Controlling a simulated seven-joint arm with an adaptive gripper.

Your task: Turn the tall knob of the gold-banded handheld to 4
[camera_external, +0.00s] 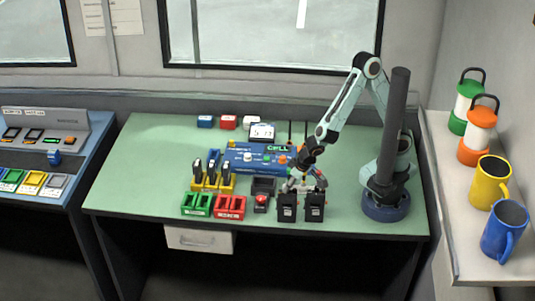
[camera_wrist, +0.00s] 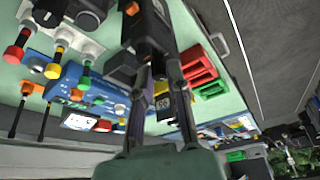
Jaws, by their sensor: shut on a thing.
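Two black handhelds stand side by side at the front of the desk, a left one (camera_external: 287,208) and a right one (camera_external: 315,207). My gripper (camera_external: 292,184) is low, just behind the top of the left one. In the wrist view my two dark fingers (camera_wrist: 163,92) reach toward a black handheld (camera_wrist: 150,28) and are closed in on its top end. A small yellow-orange patch (camera_wrist: 158,69) shows between the fingers; I cannot tell if it is the gold band. The tall knob and its number marks are hidden or too small to read.
A blue console (camera_external: 245,158) lies behind. A yellow rack (camera_external: 212,186) with black units stands left. Green (camera_external: 196,205) and red (camera_external: 230,207) trays and a red-button box (camera_external: 261,203) sit left of the handhelds. Clear green desk (camera_external: 145,170) lies far left.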

